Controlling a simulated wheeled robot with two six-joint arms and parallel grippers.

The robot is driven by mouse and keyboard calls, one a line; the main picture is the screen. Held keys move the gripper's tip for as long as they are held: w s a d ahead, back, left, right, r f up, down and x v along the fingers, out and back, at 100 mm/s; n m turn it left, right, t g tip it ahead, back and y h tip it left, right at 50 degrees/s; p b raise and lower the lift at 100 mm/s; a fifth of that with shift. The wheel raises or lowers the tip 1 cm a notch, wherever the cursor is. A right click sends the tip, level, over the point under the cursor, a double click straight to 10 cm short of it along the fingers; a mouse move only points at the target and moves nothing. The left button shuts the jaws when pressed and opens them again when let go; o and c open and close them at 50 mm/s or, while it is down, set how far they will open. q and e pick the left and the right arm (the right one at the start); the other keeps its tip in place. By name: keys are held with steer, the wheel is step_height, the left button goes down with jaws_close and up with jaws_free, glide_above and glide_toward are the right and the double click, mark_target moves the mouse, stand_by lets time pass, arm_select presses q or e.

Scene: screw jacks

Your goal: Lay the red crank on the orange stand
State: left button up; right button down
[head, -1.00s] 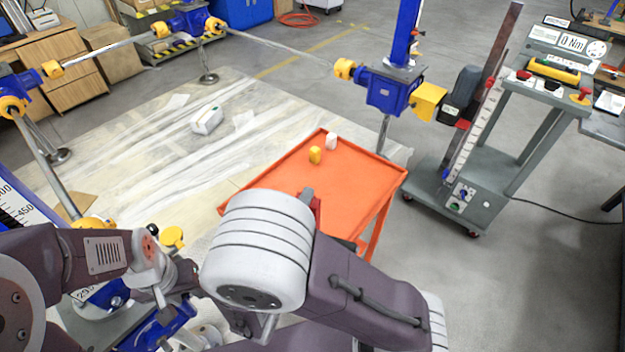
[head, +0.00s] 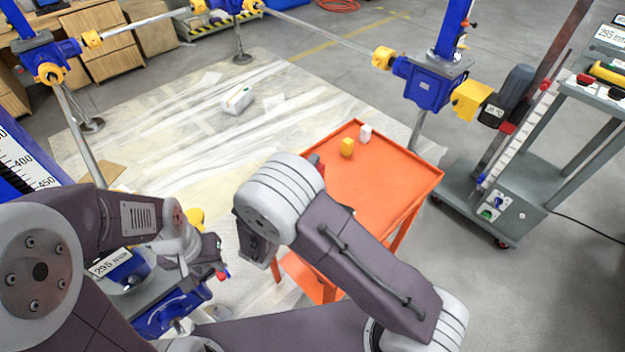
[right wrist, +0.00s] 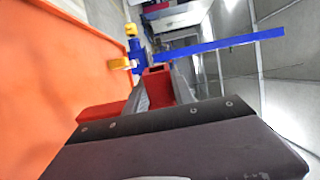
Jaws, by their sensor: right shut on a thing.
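The orange stand (head: 400,180) is a flat-topped orange table right of centre in the head view. Its surface also fills the left side of the right wrist view (right wrist: 40,70). My right gripper (right wrist: 168,84) is shut on the red crank (right wrist: 157,72), whose square red end shows between the grey fingers. More red shows at the left by the gripper body. In the head view my right wrist covers the stand's left edge and hides most of that gripper and the crank. My left gripper (head: 208,258) is low at left, over a blue jack; its jaws are unclear.
A yellow piece (head: 347,147) and a white piece (head: 365,133) stand near the stand's far corner. A blue jack with yellow couplings (head: 425,82) is behind it. A grey wheeled cart (head: 485,205) stands to the right. The stand's middle and right are clear.

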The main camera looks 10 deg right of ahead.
steer(key=shift+f+b, duration=0.45)
steer(key=shift+f, duration=1.55)
steer(key=shift+f, duration=0.15)
steer(key=c, duration=1.1)
jaws_free()
steer(key=shift+o, duration=0.2)
